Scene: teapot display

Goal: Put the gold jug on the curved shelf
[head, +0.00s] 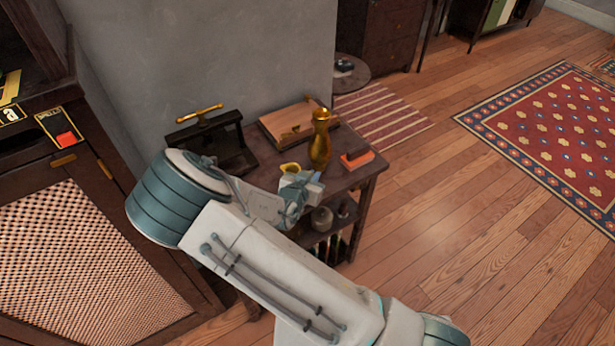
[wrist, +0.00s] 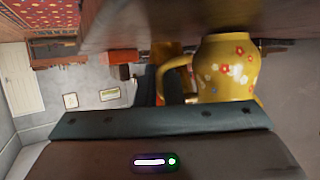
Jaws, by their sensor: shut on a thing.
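The gold jug (head: 290,168) is a small yellow jug at my gripper (head: 300,186), over the front of the small dark table (head: 352,180). In the wrist view the jug (wrist: 228,72) is large and near, yellow with red and white painted flowers and a loop handle on its left. That view is upside down, with the dark tabletop along the top. My gripper is shut on the jug; its fingertips are mostly hidden by the arm and the jug. I cannot pick out a curved shelf with certainty in either view.
A tall gold bottle-shaped vessel (head: 320,140) stands close behind the jug. An orange box (head: 357,159) is to its right, a wooden box (head: 292,122) behind, and a black stand with a gold handle (head: 214,138) at left. Small pots stand on the table's lower shelf.

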